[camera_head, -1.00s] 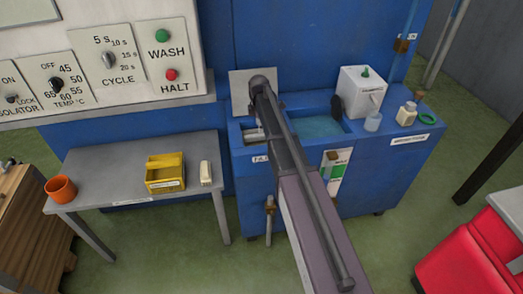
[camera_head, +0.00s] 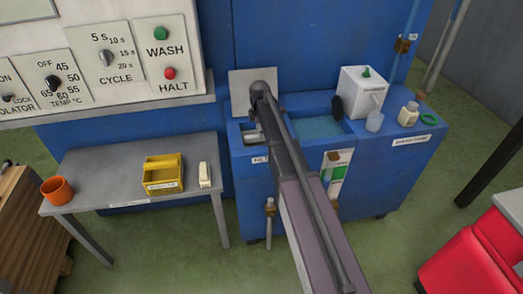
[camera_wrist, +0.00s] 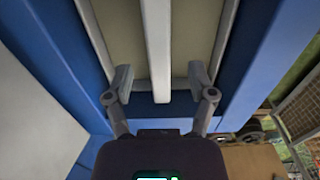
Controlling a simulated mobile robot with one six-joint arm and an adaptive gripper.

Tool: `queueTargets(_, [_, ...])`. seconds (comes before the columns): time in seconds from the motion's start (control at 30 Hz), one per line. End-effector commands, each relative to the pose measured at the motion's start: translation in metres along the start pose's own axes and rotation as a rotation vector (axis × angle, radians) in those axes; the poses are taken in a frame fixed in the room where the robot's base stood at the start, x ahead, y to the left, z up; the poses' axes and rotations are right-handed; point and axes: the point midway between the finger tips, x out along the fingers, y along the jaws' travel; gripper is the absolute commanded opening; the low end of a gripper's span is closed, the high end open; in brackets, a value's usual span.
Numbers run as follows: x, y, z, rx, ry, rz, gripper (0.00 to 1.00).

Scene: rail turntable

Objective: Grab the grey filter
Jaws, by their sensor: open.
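In the wrist view a long light grey bar (camera_wrist: 157,45) runs down the middle over a beige recess; it may be the grey filter, but I cannot be sure. My gripper (camera_wrist: 160,83) is open, with one finger on each side of the bar's near end and a gap on both sides. I cannot tell how far above or below the bar the fingertips are. In the head view a pale piece (camera_head: 251,136) shows in the left opening of the blue tank unit (camera_head: 400,165). My arm hides most of that opening and my gripper there.
Right of the opening are a water basin (camera_head: 318,127), a white container (camera_head: 361,92), a small bottle (camera_head: 408,114) and a green ring (camera_head: 429,118). A grey table (camera_head: 110,165) at left holds an orange cup (camera_head: 57,190), a yellow bin (camera_head: 162,173) and a cream block (camera_head: 205,174).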

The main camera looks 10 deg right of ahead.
Motion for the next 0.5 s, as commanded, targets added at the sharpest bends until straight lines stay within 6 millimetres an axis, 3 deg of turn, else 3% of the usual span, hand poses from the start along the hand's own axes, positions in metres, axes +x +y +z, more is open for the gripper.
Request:
queueTargets(0.2, [0.021,0.001,0.002,0.0,0.0,0.0,0.71])
queueTargets(0.5, [0.033,0.001,0.002,0.0,0.0,0.0,0.71])
